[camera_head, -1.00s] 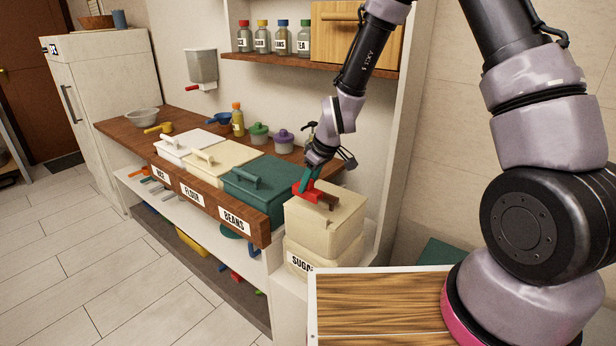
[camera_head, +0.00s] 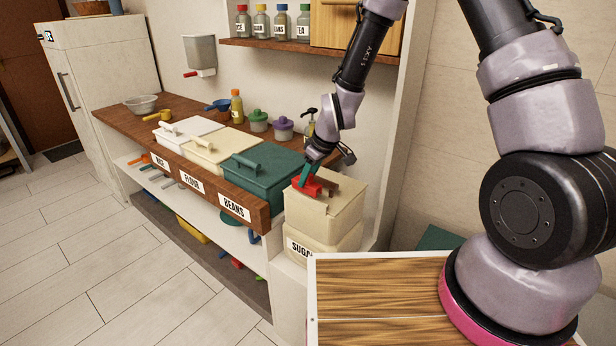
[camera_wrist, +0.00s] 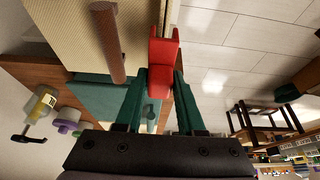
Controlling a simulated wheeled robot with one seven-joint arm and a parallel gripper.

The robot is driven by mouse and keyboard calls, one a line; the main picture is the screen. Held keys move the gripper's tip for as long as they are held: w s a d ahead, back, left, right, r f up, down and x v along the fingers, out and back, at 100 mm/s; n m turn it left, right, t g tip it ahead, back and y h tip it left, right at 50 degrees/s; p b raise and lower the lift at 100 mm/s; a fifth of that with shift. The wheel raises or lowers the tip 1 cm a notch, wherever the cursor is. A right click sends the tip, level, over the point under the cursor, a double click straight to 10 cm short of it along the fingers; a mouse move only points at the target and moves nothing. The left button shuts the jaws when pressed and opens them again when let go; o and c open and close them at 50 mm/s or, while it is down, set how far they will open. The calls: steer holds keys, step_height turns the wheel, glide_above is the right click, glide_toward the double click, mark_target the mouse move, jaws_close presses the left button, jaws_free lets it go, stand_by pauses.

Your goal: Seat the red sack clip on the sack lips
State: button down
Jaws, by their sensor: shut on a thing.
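The red sack clip (camera_head: 312,187) is gripped between the green fingers of my gripper (camera_head: 306,178). It sits at the top front edge of the cream SUGAR container (camera_head: 322,232), beside a brown bar on its top. In the wrist view the red clip (camera_wrist: 163,50) stands out past the fingertips of my gripper (camera_wrist: 161,78). A thin pale strip (camera_wrist: 172,14), possibly the sack lips, meets the clip's far end. I cannot tell whether the clip is around it or only touching it.
The brown bar (camera_wrist: 106,42) lies left of the clip in the wrist view. The green BEANS bin (camera_head: 262,175) stands just left of the SUGAR container. A wood-topped surface (camera_head: 380,300) is in front. A pump bottle (camera_head: 310,124) stands behind my gripper.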

steer(key=shift+f, duration=0.1)
stand_by(0.3)
steer(key=shift+f, duration=1.25)
steer(key=shift+f, duration=0.1)
stand_by(0.7)
steer(key=shift+f, duration=0.65)
steer(key=shift+c, duration=0.6)
jaws_free()
steer(key=shift+r, duration=0.1)
steer(key=v, duration=1)
steer(key=shift+r, duration=0.3)
steer(key=shift+d, duration=0.1)
